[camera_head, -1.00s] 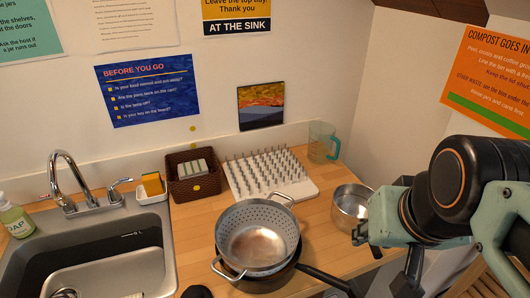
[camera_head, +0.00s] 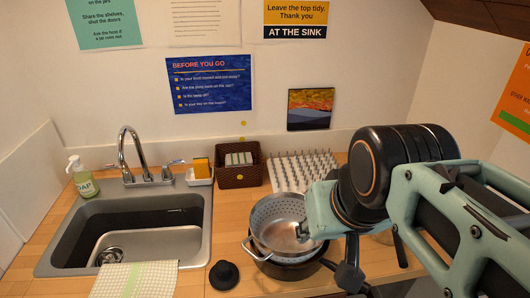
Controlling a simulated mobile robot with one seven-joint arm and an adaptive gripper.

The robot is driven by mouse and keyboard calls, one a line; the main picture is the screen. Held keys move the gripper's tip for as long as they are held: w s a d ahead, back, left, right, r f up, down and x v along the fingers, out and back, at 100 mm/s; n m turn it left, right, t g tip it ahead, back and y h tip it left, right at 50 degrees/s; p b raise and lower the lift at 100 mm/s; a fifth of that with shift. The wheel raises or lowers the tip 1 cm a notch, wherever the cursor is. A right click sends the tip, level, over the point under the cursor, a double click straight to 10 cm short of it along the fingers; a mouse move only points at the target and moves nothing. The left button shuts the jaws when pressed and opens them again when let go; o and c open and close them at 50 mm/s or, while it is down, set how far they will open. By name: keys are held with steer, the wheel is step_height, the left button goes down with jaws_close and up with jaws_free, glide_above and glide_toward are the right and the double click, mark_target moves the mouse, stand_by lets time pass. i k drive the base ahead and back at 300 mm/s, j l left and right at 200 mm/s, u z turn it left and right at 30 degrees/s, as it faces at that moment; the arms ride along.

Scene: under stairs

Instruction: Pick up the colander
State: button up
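The colander (camera_head: 273,214) is a grey metal bowl with small holes and loop handles. It sits in a dark pan (camera_head: 284,270) on the wooden counter, right of the sink. My arm comes in from the right, and its teal wrist overlaps the colander's right side in the picture. The colander's right rim and far handle are partly hidden.
A spiked drying rack (camera_head: 290,172) and a brown basket (camera_head: 239,176) stand behind the colander. The sink (camera_head: 206,215) is left. A black knobbed lid (camera_head: 224,275) and a striped cloth (camera_head: 136,280) lie at the front. My arm mostly hides the counter's right side.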

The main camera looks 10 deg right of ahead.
mark_target(273, 220)
steer(key=u, duration=0.4)
steer(key=l+u, duration=0.15)
steer(key=u, duration=0.6)
steer(key=l+u, duration=0.1)
steer(key=u, duration=0.3)
steer(key=k+l, duration=0.45)
steer(key=l, duration=0.2)
steer(key=k+l+u, duration=0.2)
steer(key=l+z, duration=0.2)
